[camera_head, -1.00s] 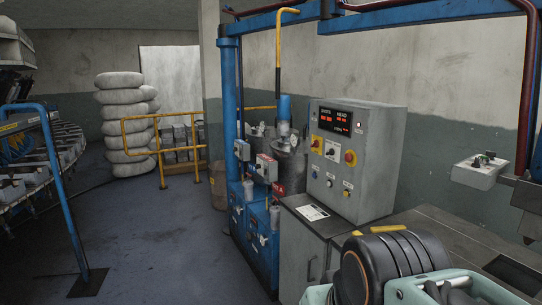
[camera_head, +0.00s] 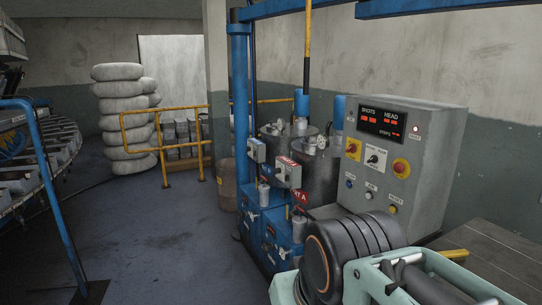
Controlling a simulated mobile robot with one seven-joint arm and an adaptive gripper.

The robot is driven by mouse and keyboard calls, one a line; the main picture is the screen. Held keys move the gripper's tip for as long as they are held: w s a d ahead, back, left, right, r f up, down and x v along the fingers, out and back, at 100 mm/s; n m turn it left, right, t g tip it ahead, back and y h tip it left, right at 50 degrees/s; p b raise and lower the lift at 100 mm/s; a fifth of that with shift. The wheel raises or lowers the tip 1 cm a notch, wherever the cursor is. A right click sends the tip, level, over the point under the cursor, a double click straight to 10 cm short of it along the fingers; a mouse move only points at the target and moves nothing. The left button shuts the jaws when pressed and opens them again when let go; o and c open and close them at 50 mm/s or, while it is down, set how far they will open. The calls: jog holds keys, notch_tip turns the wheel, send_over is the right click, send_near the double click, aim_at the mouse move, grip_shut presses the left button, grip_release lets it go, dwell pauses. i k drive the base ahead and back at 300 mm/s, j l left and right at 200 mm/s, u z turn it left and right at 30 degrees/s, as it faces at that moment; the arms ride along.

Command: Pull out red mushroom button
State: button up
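The red mushroom button (camera_head: 402,168) sits on a yellow surround at the right of the front face of the grey control box (camera_head: 440,160). It looks like a round red cap; how far it stands out is too small to tell. A second red control on a yellow plate (camera_head: 353,148) is at the upper left of the same face. My arm (camera_head: 350,250), black and mint green, is at the bottom right, in front of the box's lower part. My gripper's fingertips do not show, and no contact with the button is visible.
A lit red display (camera_head: 383,122) tops the panel, with a black selector (camera_head: 375,157) and several small buttons below. Blue pump units with metal tanks (camera_head: 318,165) stand left of the box. A yellow railing (camera_head: 137,142) is farther back. The floor (camera_head: 165,245) at left is clear.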

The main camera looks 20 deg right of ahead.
aim_at(398, 167)
jog(key=i+l+u, duration=0.2)
jog(key=i+l, duration=0.4)
jog(key=l+z, duration=0.1)
jog(key=l, duration=0.5)
jog(key=i+u, duration=0.1)
